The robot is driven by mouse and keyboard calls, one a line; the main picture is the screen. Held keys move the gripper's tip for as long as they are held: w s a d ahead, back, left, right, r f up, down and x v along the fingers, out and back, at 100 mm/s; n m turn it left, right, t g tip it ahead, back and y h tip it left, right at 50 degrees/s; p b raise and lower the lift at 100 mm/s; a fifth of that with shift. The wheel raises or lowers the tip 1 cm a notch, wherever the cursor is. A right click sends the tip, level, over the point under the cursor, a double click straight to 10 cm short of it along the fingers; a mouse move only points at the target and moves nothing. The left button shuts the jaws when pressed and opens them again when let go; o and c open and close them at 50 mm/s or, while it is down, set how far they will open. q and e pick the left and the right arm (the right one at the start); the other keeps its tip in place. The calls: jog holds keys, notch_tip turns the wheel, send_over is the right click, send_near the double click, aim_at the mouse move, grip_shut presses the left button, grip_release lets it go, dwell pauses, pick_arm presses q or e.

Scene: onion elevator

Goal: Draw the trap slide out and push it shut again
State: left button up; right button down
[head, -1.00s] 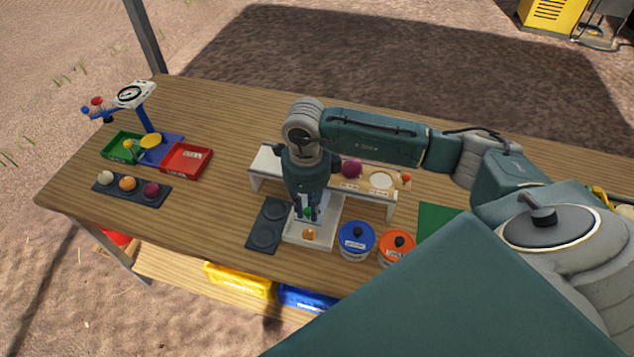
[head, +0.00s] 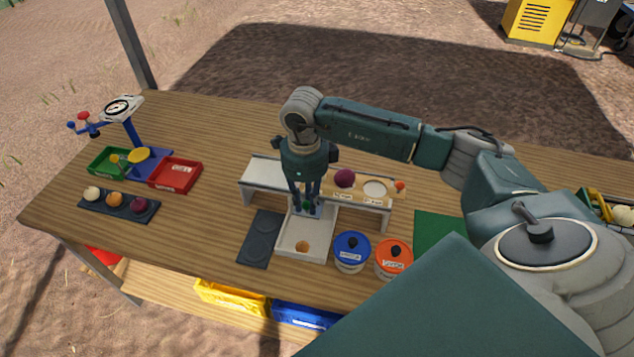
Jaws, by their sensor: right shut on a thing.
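My right gripper (head: 306,207) points down at the front of the white bench-like stand (head: 262,172). It is shut on a small green knob (head: 306,205), which I take to be the handle of the trap slide. The fingers hide most of the knob, and the slide's plate is hard to make out under the stand. A white tray (head: 290,246) lies in front of the stand below the gripper, with a small orange onion (head: 302,247) in it. My left gripper is out of view.
A blue-lidded jar (head: 351,250) and an orange-lidded jar (head: 393,258) stand close right of the tray. A dark two-ring plate (head: 260,238) lies left. A purple onion (head: 345,178) sits on the stand.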

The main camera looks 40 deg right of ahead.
jog(key=shift+w+d+b, duration=0.6)
jog(key=shift+w+d, duration=0.4)
jog(key=shift+d, duration=0.1)
jog(key=shift+r, duration=0.1)
jog(key=c, duration=1.5)
grip_release()
notch_tip(320, 180, up, 6)
jog(key=p, duration=0.3)
jog(key=shift+s+p, duration=0.1)
jog(key=shift+p, duration=0.2)
